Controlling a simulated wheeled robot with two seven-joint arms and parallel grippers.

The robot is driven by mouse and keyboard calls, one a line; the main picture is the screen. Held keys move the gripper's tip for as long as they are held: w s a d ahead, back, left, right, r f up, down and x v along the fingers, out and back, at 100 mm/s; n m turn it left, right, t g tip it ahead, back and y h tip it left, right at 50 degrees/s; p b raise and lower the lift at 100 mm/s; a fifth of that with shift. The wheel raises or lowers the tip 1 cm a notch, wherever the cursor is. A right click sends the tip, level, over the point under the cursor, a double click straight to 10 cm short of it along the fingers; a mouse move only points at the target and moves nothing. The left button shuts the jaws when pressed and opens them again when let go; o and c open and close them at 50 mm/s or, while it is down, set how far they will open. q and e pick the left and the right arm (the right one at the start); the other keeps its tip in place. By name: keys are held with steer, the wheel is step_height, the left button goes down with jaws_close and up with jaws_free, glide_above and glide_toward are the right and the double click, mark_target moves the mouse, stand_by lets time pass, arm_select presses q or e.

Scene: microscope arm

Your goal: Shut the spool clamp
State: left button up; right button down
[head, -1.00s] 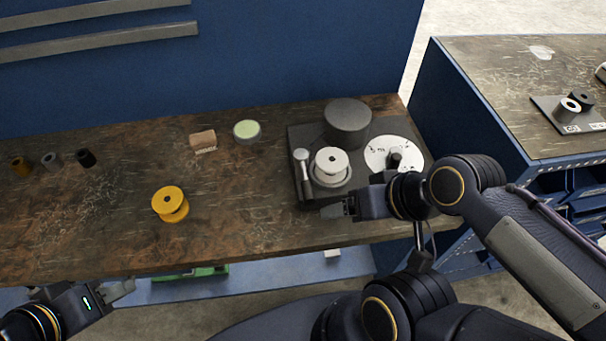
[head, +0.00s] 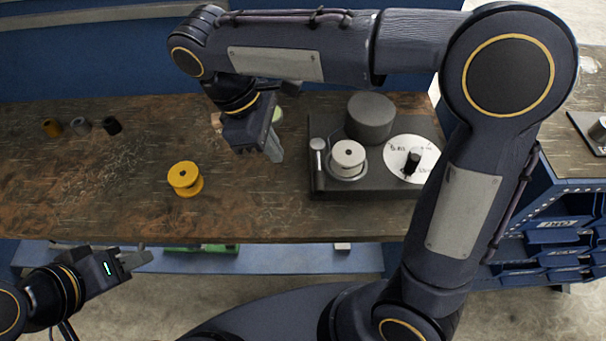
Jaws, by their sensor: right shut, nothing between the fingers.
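The dark clamp unit (head: 325,185) sits on the bench right of centre. A white spool (head: 348,154) stands upright on its round seat. A lever with a pale round knob (head: 318,144) stands at the unit's left edge; whether it is latched I cannot tell. A large black cylinder (head: 370,115) is behind the spool, and a white dial with a black knob (head: 412,160) is at its right. My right gripper (head: 276,152) is shut and empty, left of the lever and apart from it. My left gripper (head: 138,259) is off the bench's front edge at lower left; its finger gap is unclear.
A yellow spool (head: 185,179) stands on the bench left of my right gripper. Several small spools, including a black one (head: 112,125), stand at the far left. My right arm hides the bench's back. A second bench (head: 585,95) is at the right.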

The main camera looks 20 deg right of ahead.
mark_target(318, 177)
arm_select(q)
steer(key=shift+s+d, duration=0.15)
arm_select(e)
steer(key=shift+w+a+f+n+h, duration=0.15)
steer(key=shift+a+n+h, duration=0.25)
steer(key=shift+a, duration=0.6)
steer(key=shift+w+a+f+n+h, duration=0.15)
steer(key=shift+a+n+h, duration=0.25)
steer(key=shift+a, duration=0.55)
steer(key=shift+d, duration=0.1)
arm_select(q)
steer(key=shift+r+p, duration=0.4)
steer(key=shift+p, duration=0.05)
arm_select(e)
steer(key=s+d+f, duration=0.2)
steer(key=d+f, duration=0.6)
steer(key=shift+s, duration=0.2)
arm_select(q)
steer(key=shift+s, duration=0.1)
